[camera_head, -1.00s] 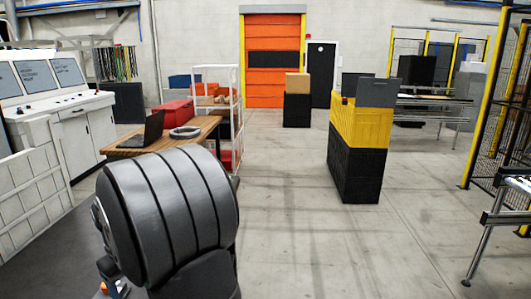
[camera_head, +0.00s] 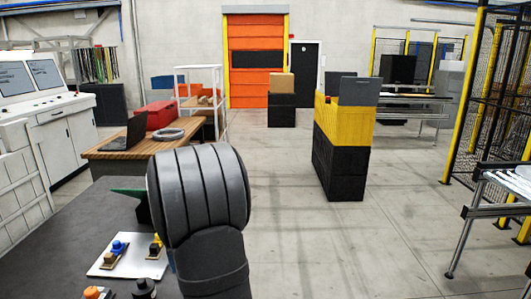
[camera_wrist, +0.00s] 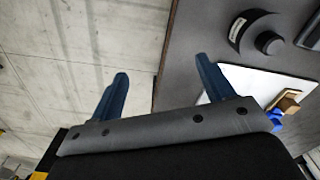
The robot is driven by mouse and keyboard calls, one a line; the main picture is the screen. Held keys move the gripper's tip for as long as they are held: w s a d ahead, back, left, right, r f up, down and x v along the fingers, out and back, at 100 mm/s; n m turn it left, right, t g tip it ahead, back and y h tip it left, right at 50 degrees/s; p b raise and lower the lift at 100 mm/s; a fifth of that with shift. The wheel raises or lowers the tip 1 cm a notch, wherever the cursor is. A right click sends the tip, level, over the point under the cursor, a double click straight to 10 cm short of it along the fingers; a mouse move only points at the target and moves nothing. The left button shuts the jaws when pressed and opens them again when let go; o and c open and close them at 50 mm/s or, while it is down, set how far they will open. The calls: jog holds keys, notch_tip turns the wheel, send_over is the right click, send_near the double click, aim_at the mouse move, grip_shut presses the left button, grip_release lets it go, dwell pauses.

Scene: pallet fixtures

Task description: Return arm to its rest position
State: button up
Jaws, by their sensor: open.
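My gripper (camera_wrist: 160,98) shows in the wrist view with its two blue fingers spread apart and nothing between them. It is above the edge of a dark grey table (camera_wrist: 190,50), with bare concrete floor beyond on the left. In the head view my rounded grey arm link stands in front, and the gripper is hidden there. The dark table (camera_head: 70,235) lies at the lower left of the head view.
A white plate (camera_head: 105,262) with small blue and yellow fixtures lies on the table; it also shows in the wrist view (camera_wrist: 245,85). A black round part (camera_wrist: 268,42) sits near it. Stacked black and yellow crates (camera_head: 342,130) stand ahead right. Open floor (camera_head: 290,220) lies between.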

jog(key=w+d+f+m, duration=0.2)
jog(key=w+d+m, duration=0.1)
jog(key=d, duration=0.4)
jog(key=w+d+f+m, duration=0.2)
jog(key=w+d, duration=0.1)
jog(key=d, duration=0.5)
jog(key=shift+w+m, duration=0.2)
jog(key=shift+m, duration=0.2)
jog(key=shift+o, duration=0.5)
jog(key=o, duration=0.5)
jog(key=s+a+r+y, duration=0.2)
jog(key=s+a+r, duration=0.35)
jog(key=a, duration=0.55)
jog(key=s+a+r+y, duration=0.1)
jog(key=s+a+r, duration=0.45)
jog(key=a, duration=0.65)
jog(key=s+a+r+y, duration=0.2)
jog(key=s+a+r, duration=0.3)
jog(key=a, duration=0.6)
jog(key=shift+n, duration=0.4)
jog(key=x, duration=0.8)
jog(key=shift+w, duration=0.35)
jog(key=shift+r, duration=0.1)
